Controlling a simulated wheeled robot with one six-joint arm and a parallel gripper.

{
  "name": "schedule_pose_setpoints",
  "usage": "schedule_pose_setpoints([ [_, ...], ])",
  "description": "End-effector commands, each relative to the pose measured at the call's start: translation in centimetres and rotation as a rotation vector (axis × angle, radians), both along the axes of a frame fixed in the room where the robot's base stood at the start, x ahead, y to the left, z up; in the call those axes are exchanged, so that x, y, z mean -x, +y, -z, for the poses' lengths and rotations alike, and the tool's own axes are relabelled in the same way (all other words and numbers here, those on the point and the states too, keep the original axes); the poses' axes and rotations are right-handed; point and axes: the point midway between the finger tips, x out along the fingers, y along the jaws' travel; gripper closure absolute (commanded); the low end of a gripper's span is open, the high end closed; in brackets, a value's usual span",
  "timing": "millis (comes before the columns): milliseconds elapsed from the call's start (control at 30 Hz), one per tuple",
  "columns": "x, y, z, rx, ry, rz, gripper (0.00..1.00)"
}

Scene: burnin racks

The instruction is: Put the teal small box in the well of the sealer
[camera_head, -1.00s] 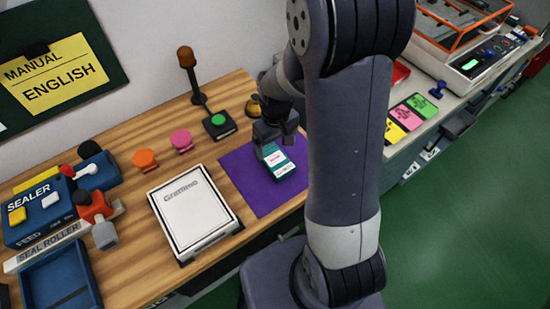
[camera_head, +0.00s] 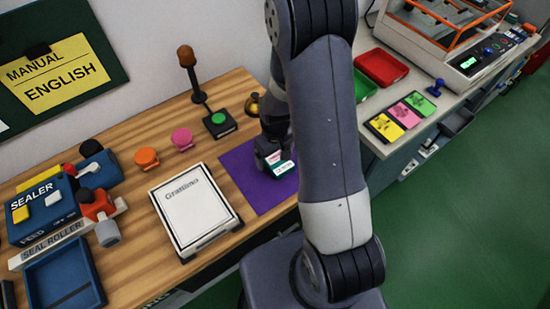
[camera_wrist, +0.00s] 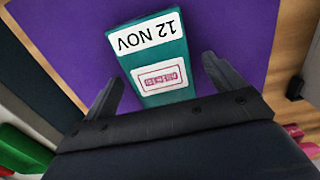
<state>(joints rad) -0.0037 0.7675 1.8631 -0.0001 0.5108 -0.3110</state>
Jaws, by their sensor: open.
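The teal small box (camera_head: 284,167) lies on the purple mat (camera_head: 246,183) on the wooden bench. In the wrist view the teal small box (camera_wrist: 163,72) carries a white label reading "12 NOV" and a second label with a red stamp. My gripper (camera_head: 268,157) is at the box, partly hidden by my arm in the head view. In the wrist view my gripper (camera_wrist: 160,82) is open, with one finger on each side of the box's near end. The sealer (camera_head: 45,207) is blue, at the far left, with a blue tray-like well (camera_head: 62,272) in front of its seal roller.
A white Grafimo device (camera_head: 195,212) stands between the mat and the sealer. Behind are orange (camera_head: 146,158) and pink (camera_head: 181,138) knobs, a green-button box (camera_head: 219,124) and a lamp post (camera_head: 188,70). Red (camera_head: 381,67) and green (camera_head: 364,88) trays lie right.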

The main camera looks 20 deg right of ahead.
Motion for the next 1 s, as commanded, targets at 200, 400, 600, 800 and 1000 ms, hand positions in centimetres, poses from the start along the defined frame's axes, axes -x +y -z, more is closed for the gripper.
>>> schedule_pose_setpoints([
  [200, 0.0, 0.0, -0.01, 0.0, 0.0, 0.0, 0.16],
  [400, 0.0, 0.01, -0.01, 0.0, 0.0, 0.0, 0.32],
  [600, 0.01, 0.01, -0.02, 0.0, 0.0, 0.0, 0.49],
  [800, 0.0, 0.01, -0.03, 0.0, 0.0, 0.0, 0.65],
  [1000, -0.02, 0.01, -0.1, 0.0, -0.001, 0.0, 0.66],
])
